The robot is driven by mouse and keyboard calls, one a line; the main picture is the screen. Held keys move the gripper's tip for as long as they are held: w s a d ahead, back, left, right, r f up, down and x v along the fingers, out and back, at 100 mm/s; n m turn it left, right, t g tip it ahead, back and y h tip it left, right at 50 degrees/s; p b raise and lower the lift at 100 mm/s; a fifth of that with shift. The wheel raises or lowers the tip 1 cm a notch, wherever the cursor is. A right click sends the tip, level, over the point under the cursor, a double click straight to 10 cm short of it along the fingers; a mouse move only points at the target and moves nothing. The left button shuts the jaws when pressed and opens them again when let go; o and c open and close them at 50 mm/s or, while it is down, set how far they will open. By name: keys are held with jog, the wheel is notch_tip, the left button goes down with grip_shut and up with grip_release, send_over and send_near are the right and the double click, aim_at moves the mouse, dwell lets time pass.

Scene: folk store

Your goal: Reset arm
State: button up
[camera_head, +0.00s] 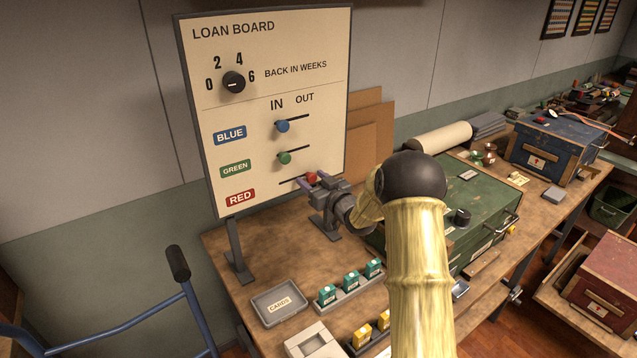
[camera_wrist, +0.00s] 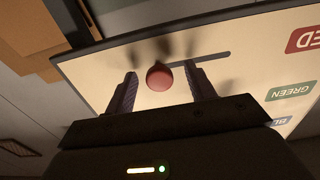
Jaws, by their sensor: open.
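My gripper (camera_head: 312,184) is at the lower right of the loan board (camera_head: 228,119), at the red row's slider. In the wrist view my gripper (camera_wrist: 160,84) has its two fingers apart, one on each side of the red knob (camera_wrist: 159,77). Gaps show between the knob and both fingers. The red knob (camera_head: 312,177) sits toward the right, OUT end of its slot. My arm reaches in from the lower right and hides part of the workbench behind it.
The blue knob (camera_head: 282,126) and green knob (camera_head: 284,158) sit at the left of their slots. A dial (camera_head: 234,83) is above. Below are a cards tray (camera_head: 280,303) and a rack of green boxes (camera_head: 351,281). A green chest (camera_head: 480,197) stands right of my arm.

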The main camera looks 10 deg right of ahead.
aim_at(283, 182)
jog(key=shift+w, duration=0.1)
jog(key=c, duration=0.8)
jog(key=shift+o, duration=0.2)
jog(key=shift+a, duration=0.1)
jog(key=shift+s+a+b, duration=0.5)
jog(key=shift+a+b, duration=0.15)
jog(key=shift+a, duration=0.5)
jog(key=shift+s+a+b, duration=0.5)
jog(key=shift+a+b, duration=0.1)
jog(key=shift+a, duration=0.6)
jog(key=shift+s+a+b, duration=0.5)
jog(key=shift+a+b, duration=0.15)
jog(key=shift+a, duration=0.5)
jog(key=o, duration=0.9)
